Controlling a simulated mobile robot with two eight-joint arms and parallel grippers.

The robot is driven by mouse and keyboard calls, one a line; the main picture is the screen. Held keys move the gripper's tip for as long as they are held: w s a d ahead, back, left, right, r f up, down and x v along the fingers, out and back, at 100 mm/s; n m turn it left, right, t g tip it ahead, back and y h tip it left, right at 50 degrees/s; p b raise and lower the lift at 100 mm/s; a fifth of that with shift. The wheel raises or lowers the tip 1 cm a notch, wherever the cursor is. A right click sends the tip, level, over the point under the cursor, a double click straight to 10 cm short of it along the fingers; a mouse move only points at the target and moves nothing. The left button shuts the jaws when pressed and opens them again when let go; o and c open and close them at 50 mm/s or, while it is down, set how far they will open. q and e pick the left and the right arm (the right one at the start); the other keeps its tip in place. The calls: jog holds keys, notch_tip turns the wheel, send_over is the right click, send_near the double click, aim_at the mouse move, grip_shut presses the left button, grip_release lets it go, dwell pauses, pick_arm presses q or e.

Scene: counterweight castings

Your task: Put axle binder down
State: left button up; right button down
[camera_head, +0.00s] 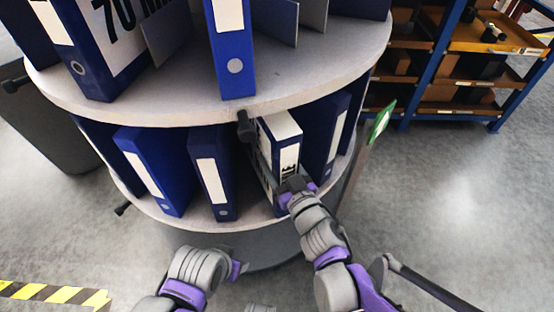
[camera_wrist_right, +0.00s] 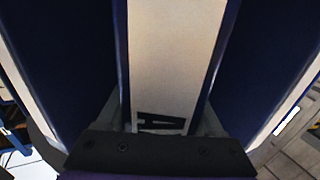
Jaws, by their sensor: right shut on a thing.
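The axle binder (camera_head: 281,130), with a white label and black lettering on its spine, stands in the lower tier of a round two-tier shelf (camera_head: 230,236). My right gripper (camera_head: 296,185) is shut on the lower part of its spine. In the right wrist view the binder's white label (camera_wrist_right: 172,60) with a black letter rises between the jaws (camera_wrist_right: 160,140). The binder's base is hidden, so I cannot tell whether it touches the shelf. My left gripper (camera_head: 238,269) is low in front of the shelf, its jaws not visible.
Blue binders stand on both sides, one at left (camera_head: 213,175) and one at right (camera_head: 322,140). The upper tier (camera_head: 200,108) overhangs the slot closely. A green sign (camera_head: 382,122) stands to the right. A blue rack (camera_head: 436,65) is behind; open floor lies at right.

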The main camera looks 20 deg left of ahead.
jog(key=shift+f, duration=0.1)
grip_release()
dwell(0.3)
jog(key=p+v, duration=0.1)
jog(key=v, duration=1.1)
